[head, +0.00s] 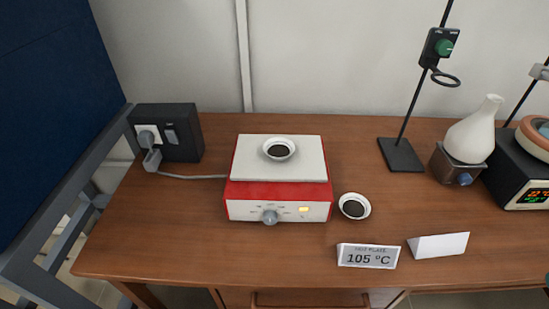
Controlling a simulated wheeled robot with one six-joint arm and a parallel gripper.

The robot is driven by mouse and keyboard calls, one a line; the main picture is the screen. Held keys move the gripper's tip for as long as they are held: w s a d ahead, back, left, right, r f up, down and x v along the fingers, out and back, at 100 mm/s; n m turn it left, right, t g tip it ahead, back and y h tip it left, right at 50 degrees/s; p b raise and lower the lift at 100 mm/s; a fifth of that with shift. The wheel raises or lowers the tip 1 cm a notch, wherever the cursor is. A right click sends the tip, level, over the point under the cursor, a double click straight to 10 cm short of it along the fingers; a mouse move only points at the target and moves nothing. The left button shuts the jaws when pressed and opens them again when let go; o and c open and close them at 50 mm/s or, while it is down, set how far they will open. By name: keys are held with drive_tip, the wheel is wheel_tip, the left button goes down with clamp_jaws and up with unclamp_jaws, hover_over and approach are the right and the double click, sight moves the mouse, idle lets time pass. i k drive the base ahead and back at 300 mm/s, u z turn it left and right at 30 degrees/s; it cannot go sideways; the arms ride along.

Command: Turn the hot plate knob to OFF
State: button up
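The hot plate (278,193) stands on the wooden bench, left of the middle, with a red body and a white top. Its grey knob (270,217) sits low on the white front panel. The printed marks around the knob are too small to read. A light on the panel (304,210) glows yellow, right of the knob. A small white dish (279,148) with dark contents rests on the hot plate's top. My gripper is not clearly in view.
A second dish (355,206) and a sign reading 105 °C (368,256) stand right of the hot plate, with a blank white card (438,246) beyond. A cable runs left to a socket box (183,122). A stand (401,154) and white flask (473,135) stand behind right.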

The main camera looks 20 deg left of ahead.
sight(270, 217)
drive_tip(key=u, duration=1.25)
drive_tip(key=k, duration=1)
drive_tip(key=z, duration=1.7)
drive_tip(key=i, duration=1.15)
drive_tip(key=u, duration=1.9)
